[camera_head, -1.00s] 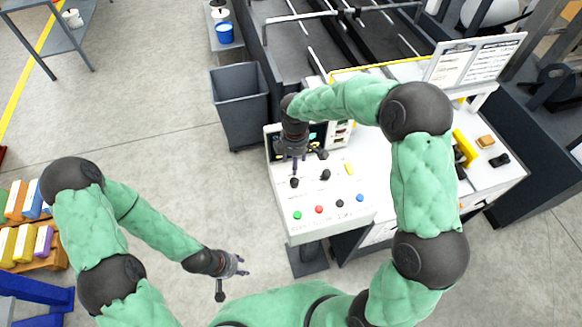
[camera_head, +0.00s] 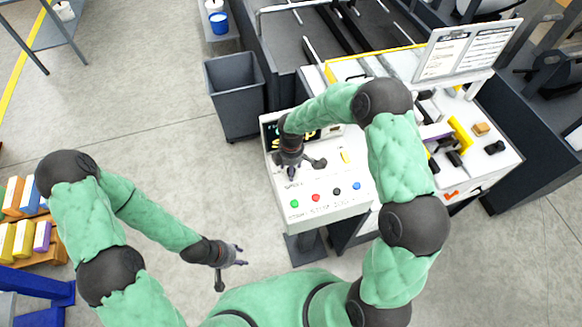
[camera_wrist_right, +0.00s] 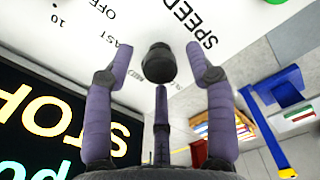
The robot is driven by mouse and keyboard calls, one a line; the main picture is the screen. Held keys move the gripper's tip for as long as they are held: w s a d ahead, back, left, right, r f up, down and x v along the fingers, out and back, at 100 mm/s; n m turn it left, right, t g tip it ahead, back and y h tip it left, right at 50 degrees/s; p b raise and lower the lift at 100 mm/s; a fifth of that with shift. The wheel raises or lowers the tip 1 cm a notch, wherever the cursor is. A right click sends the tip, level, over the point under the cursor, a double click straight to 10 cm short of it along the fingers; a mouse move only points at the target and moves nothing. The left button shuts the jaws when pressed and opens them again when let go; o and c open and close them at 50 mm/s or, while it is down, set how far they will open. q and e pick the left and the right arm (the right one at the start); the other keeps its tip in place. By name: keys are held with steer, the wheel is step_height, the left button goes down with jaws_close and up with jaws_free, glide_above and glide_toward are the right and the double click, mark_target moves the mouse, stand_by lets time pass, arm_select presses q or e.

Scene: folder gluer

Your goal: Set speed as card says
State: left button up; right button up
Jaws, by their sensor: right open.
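The control panel (camera_head: 345,188) is white, with a dark screen (camera_head: 335,133) partly hidden behind my right arm. In the right wrist view the screen (camera_wrist_right: 45,125) shows large letters reading STOP. A black speed knob (camera_wrist_right: 158,65) stands beside the SPEED lettering. My right gripper (camera_wrist_right: 160,50) is open, its two purple fingers on either side of the knob with gaps. In the head view my right gripper (camera_head: 291,174) is over the panel's left side and hides the knob. Printed cards (camera_head: 467,50) stand at the back right, too small to read. My left gripper (camera_head: 242,256) is open and empty over the floor.
Green (camera_head: 295,204), red (camera_head: 316,198), black and blue (camera_head: 357,186) buttons line the panel's front. A grey bin (camera_head: 236,95) stands behind left of the panel. A yellow part (camera_head: 462,136) and small blocks lie on the machine table at right.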

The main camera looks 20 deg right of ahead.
jaws_close()
steer(key=m+b, duration=0.3)
steer(key=shift+f, duration=0.1)
steer(key=m+b, duration=0.2)
steer(key=shift+m, duration=0.4)
steer(key=m+b, duration=0.2)
steer(key=m, duration=0.1)
steer(key=shift+m+b, duration=0.9)
steer(key=shift+m, duration=0.7)
